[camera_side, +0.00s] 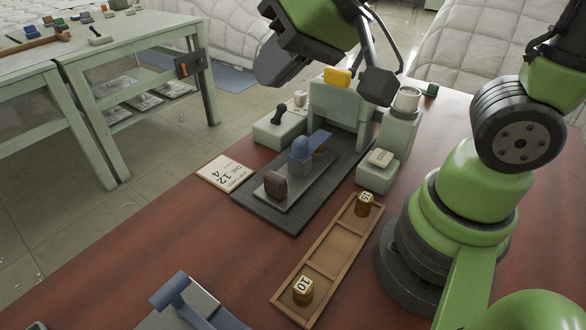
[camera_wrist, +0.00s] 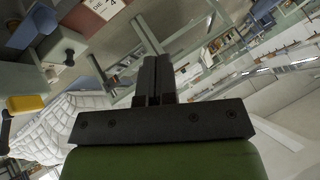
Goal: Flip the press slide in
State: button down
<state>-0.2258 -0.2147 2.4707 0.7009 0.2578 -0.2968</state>
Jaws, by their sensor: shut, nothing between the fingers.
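The press (camera_side: 338,112) is a pale green frame at the back of the red-brown table, with a yellow part (camera_side: 337,77) on top. The press slide (camera_side: 290,190) is a grey plate on a dark base in front of the frame. It carries a brown block (camera_side: 276,185) near its front end and a blue handle-like part (camera_side: 301,149) near the frame. My gripper (camera_wrist: 156,75) is shut and empty in the wrist view. In the side view my wrist hangs above and behind the press, and I cannot make out the fingertips. The yellow part also shows in the wrist view (camera_wrist: 26,103).
A wooden tray (camera_side: 318,270) holds brass dies (camera_side: 303,290) at both ends. A card (camera_side: 224,172) reading "DIE 12 4" lies left of the base. Pale green blocks (camera_side: 279,130) flank the press, one bearing a white cup (camera_side: 407,98). Blue-grey hardware (camera_side: 185,300) stands at the front.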

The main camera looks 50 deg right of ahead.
aim_at(323, 141)
jog(key=d+f+n+g+h, duration=0.1)
jog(key=d+f+g+h, duration=0.2)
jog(key=f+h, duration=0.6)
notch_tip(323, 141, down, 7)
jog(key=shift+w+d+f+n, duration=0.1)
jog(key=shift+w+d+n, duration=0.15)
jog(key=shift+d, duration=0.45)
jog(key=x, duration=1)
jog(key=shift+s+d, duration=0.1)
jog(key=shift+d, duration=0.05)
jog(key=d, duration=1)
jog(key=shift+d, duration=0.35)
jog(key=shift+r, duration=0.25)
